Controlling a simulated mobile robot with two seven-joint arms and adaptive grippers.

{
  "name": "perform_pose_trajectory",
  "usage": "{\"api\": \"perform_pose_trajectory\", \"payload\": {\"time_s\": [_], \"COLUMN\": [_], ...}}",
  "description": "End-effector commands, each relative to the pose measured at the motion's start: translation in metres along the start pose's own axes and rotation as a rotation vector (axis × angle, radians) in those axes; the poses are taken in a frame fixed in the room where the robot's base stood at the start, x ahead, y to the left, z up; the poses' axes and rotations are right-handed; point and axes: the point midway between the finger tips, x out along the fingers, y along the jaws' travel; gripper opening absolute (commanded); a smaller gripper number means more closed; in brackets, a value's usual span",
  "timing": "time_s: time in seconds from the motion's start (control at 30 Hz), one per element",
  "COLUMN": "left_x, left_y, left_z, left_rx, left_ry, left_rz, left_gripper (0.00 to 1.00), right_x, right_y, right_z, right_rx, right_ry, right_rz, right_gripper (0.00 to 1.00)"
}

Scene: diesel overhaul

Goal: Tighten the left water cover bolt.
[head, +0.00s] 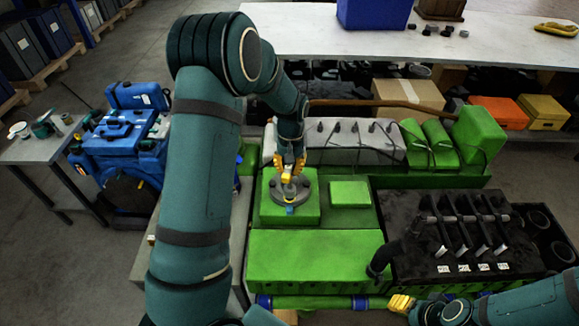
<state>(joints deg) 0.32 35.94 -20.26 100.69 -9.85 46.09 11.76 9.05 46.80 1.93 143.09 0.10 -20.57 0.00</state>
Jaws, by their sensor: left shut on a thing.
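The round dark grey water cover (306,192) sits on a green block (270,213) at the middle of the green engine. My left gripper (289,175), with yellow fingers, comes down from above over the cover. It is shut on a small grey upright piece at the cover, which looks like the bolt; the fingers hide most of it. A small blue patch (289,210) shows at the cover's near edge. My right gripper (400,303), also yellow, is low at the engine's near edge, away from the cover. Its fingertips are too small to tell open from shut.
A black part with several upright levers (470,225) stands at the right of the engine. A brown pipe (385,103) runs behind it. A white table (350,40) is at the back, and a blue machine (120,135) stands at the left. A flat green lid (350,193) is beside the cover.

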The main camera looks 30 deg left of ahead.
Motion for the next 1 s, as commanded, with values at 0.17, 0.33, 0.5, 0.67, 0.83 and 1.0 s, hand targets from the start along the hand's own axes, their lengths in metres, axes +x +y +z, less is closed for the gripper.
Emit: {"api": "perform_pose_trajectory", "payload": {"time_s": [0.17, 0.33, 0.5, 0.67, 0.83, 1.0], "left_x": [-0.001, -0.002, -0.002, -0.002, -0.003, -0.002], "left_y": [0.001, 0.001, 0.001, 0.001, 0.002, 0.002], "left_z": [0.0, 0.0, 0.0, 0.001, 0.0, 0.001], "left_rx": [-0.181, -0.358, -0.535, -0.707, -0.893, -1.084], "left_ry": [0.001, 0.001, 0.001, -0.001, 0.0, -0.001], "left_rz": [0.02, 0.04, 0.06, 0.077, 0.099, 0.119], "left_gripper": [0.0, 0.0, 0.0, 0.0, 0.0, 0.0], "right_x": [-0.003, -0.007, -0.011, -0.017, -0.024, -0.032], "right_y": [-0.001, -0.003, -0.004, -0.006, -0.009, -0.013], "right_z": [-0.001, -0.001, -0.002, -0.002, -0.003, -0.004], "right_rx": [0.0, 0.0, 0.0, 0.0, 0.0, 0.0], "right_ry": [0.0, 0.0, 0.0, 0.0, 0.0, 0.0], "right_rz": [0.0, 0.0, 0.0, 0.0, 0.0, 0.0], "right_gripper": [0.47, 0.47, 0.47, 0.47, 0.47, 0.47]}}
